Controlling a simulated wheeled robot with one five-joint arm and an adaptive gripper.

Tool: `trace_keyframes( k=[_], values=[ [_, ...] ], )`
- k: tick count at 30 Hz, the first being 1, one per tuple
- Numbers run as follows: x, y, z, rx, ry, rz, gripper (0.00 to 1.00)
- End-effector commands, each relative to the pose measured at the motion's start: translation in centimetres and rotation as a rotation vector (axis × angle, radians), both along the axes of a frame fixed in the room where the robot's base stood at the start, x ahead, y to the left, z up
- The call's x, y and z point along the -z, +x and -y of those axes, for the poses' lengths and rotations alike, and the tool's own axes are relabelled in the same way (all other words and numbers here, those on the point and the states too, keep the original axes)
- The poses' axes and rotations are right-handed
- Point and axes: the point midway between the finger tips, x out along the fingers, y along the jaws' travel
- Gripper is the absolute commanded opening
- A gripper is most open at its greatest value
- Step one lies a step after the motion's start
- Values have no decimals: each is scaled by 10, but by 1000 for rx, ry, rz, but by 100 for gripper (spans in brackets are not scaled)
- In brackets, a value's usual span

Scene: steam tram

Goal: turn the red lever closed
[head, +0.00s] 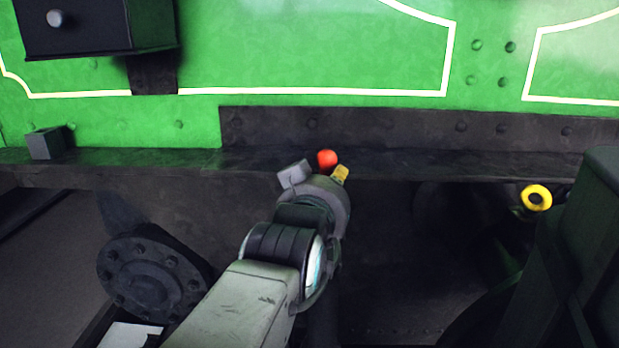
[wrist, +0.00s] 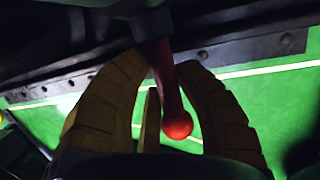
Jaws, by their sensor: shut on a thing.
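The red lever shows in the head view as a round red knob (head: 327,160), just beyond my gripper (head: 318,184) and in front of the dark ledge. My wrist and gripper hide the rest of it there. In the wrist view the lever (wrist: 166,82) runs from a dark mount at the top down to its round red knob. The knob lies between the fingers, nearer the palm.
A dark ledge (head: 480,163) runs along the green tram side (head: 330,50). A yellow ring (head: 536,198) is at the right, beside a dark structure (head: 590,230). A round bolted flange (head: 152,273) is at lower left, and a black box (head: 95,27) at upper left.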

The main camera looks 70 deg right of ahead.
Motion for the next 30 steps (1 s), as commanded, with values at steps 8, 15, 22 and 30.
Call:
trace_keyframes(
  k=[8, 15, 22, 30],
  values=[
    [-7, 1, 1, -1, -20, 5, 39],
    [-5, 1, 1, -1, -15, 3, 56],
    [-4, 0, 0, -1, -11, 3, 56],
    [-8, -3, -22, 0, -15, 3, 56]
  ],
)
